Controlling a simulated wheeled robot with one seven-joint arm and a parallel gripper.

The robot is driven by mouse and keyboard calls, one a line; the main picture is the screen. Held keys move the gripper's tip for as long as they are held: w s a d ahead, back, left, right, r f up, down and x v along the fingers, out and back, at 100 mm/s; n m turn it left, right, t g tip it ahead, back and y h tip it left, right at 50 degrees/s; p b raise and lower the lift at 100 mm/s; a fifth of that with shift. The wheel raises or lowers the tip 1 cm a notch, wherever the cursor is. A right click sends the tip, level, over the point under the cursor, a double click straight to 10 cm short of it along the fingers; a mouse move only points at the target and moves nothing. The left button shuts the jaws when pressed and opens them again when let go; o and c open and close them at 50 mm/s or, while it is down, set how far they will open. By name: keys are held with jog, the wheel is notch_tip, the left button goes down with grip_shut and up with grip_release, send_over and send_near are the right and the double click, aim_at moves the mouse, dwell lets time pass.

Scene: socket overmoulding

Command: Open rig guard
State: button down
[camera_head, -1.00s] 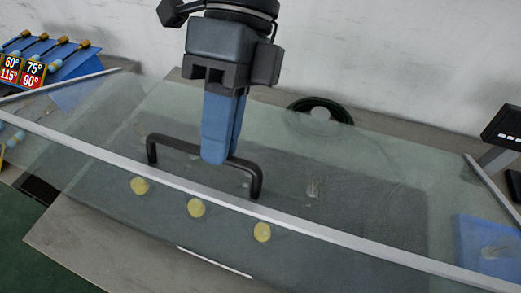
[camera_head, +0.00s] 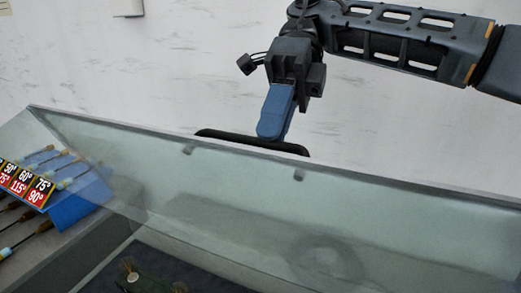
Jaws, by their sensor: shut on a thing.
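The rig guard (camera_head: 180,185) is a clear panel with a metal edge, and it now stands steeply raised across the view. Its black bar handle (camera_head: 222,135) shows just above the panel's top edge. My gripper (camera_head: 272,130) is shut on the handle with its blue fingers, near the handle's right part. The handle's mounts show through the panel. The fingertips are partly hidden behind the handle and the edge.
A blue rack (camera_head: 80,205) with screwdriver-like tools and angle labels stands at the left. A dark green piece with yellowish tips (camera_head: 140,280) shows at the bottom. A dark round ring (camera_head: 328,262) is blurred behind the panel. A white wall stands behind.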

jog(key=shift+w+d+f, duration=0.25)
jog(key=shift+w+f, duration=0.15)
jog(key=shift+w, duration=0.2)
jog(key=shift+w+d+f, duration=0.25)
jog(key=shift+w+f, duration=0.1)
jog(key=shift+w, duration=0.2)
jog(key=c, duration=1.4)
grip_release()
jog(key=shift+c, duration=0.2)
jog(key=shift+o, duration=0.7)
jog(key=shift+w+f, duration=0.15)
jog(key=shift+o, duration=0.7)
jog(key=shift+r, duration=0.25)
